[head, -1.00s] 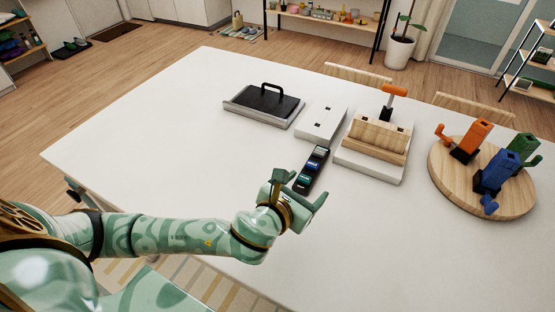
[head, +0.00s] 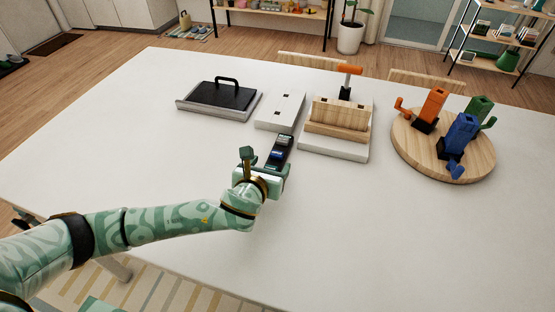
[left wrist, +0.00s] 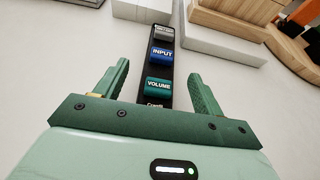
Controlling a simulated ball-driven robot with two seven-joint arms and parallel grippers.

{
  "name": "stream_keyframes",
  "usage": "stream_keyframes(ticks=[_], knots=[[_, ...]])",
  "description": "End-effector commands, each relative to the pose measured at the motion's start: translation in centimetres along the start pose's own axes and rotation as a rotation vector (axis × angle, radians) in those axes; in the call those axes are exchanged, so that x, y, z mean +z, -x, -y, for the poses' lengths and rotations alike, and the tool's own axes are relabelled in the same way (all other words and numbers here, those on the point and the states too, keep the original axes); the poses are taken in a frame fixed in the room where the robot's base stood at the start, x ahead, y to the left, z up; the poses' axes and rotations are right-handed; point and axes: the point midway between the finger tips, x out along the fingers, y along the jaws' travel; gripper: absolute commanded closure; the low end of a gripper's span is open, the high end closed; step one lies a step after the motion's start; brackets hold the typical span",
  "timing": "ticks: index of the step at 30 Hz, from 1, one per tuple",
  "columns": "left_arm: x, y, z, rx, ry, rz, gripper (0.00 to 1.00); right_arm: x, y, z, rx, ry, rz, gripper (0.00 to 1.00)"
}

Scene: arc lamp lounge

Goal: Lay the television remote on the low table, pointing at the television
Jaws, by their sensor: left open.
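The television remote (head: 280,149) is a slim black bar with grey, blue and green buttons, lying on the white table (head: 200,180). In the left wrist view the remote (left wrist: 160,60) runs away from me, with its near end between my fingers. My left gripper (head: 265,165) is open, with one finger on each side of the remote's near end and a gap on both sides. In the left wrist view the gripper (left wrist: 160,88) also shows open. The remote's nearest end is partly hidden by my gripper. My right gripper is not in view. No television shows.
Behind the remote stand a white block (head: 279,112), a black handled plate on a grey base (head: 221,97) and a wooden piece with an orange handle (head: 339,115). A round wooden board (head: 410,150) holds orange, blue and green pieces at the right. The front right tabletop is clear.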

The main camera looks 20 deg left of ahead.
Motion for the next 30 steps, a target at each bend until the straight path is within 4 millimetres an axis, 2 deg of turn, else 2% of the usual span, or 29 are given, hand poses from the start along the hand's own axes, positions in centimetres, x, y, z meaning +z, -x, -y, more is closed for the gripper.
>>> stream_keyframes(ticks=[3, 7, 16, 21, 22, 23, 24, 30], knots=[[-0.7, -2.2, 0.1, 0.002, -0.001, 0.000, 0.31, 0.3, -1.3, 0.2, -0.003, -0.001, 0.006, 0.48], [-0.6, -4.0, 0.1, 0.002, -0.001, 0.000, 0.31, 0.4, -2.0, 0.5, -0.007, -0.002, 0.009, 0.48], [-0.4, -4.5, 0.1, 0.000, -0.001, -0.001, 0.31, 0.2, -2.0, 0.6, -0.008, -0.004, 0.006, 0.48], [-0.4, -4.5, 0.1, 0.000, -0.001, -0.001, 0.78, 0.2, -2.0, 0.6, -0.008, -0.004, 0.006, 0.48], [-0.4, -4.5, 0.1, 0.000, -0.001, -0.001, 0.83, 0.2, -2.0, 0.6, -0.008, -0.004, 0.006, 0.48], [-0.4, -4.5, 0.1, 0.000, -0.001, -0.001, 0.83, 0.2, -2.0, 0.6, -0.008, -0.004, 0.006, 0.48], [-0.3, -4.5, 0.1, 0.000, -0.001, 0.000, 0.88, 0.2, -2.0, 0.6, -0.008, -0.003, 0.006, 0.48], [-0.3, -4.5, 0.1, 0.000, -0.001, 0.000, 0.88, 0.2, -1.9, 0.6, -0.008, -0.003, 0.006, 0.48]])
